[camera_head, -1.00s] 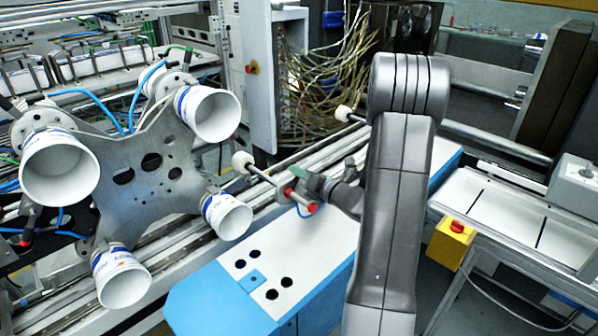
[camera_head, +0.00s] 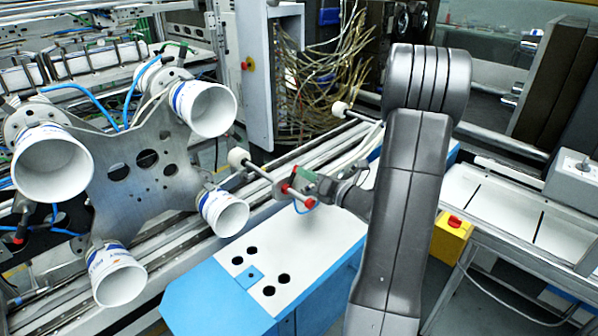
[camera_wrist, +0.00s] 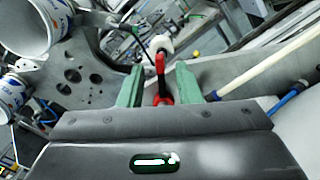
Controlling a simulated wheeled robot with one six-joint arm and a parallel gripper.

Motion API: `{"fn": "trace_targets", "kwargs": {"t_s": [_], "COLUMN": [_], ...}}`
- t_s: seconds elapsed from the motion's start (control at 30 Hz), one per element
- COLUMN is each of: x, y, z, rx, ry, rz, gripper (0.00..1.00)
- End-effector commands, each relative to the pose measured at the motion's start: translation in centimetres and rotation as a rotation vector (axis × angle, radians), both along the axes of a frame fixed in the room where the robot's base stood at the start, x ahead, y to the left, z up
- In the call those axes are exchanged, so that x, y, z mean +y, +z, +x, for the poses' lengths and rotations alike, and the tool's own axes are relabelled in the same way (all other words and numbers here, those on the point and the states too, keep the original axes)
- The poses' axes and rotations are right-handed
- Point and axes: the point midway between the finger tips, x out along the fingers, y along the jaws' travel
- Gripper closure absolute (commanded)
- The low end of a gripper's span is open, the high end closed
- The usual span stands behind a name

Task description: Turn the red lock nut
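The red lock nut (camera_wrist: 160,75) shows in the wrist view between my two green fingertips, with visible gaps to both fingers. In the head view, red parts show on the metal clamp at the end of a rod: one red piece (camera_head: 284,188) on the clamp and another red end (camera_head: 310,203) just below it. I cannot tell for sure which is the nut. My gripper (camera_wrist: 160,84) is open around the red part, and no finger is clearly touching it. In the head view my gripper (camera_head: 316,186) is right beside the clamp, partly hiding it.
A metal plate (camera_head: 140,205) with several white cups is at the left. A white-tipped rod (camera_head: 238,157) runs to the clamp. A white and blue bench (camera_head: 300,250) lies below my gripper. Rails and loose cables crowd the back.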

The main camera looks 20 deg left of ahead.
Motion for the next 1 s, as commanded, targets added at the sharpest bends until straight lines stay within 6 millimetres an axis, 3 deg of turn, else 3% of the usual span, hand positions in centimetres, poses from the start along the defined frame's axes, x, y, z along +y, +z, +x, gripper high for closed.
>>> {"fn": "trace_targets", "kwargs": {"t_s": [0.2,0.4,0.83,1.0], "x": [-4.7,-7.3,-8.2,-7.4], "y": [-0.1,-0.1,0.0,-0.1], "z": [-1.8,-2.9,-3.4,-4.0], "rx": [-0.001,0.000,0.001,-0.032], "ry": [-0.006,-0.003,0.000,0.042], "rz": [0.000,0.000,0.000,-0.037], "gripper": [0.69,0.69,0.69,1.00]}}
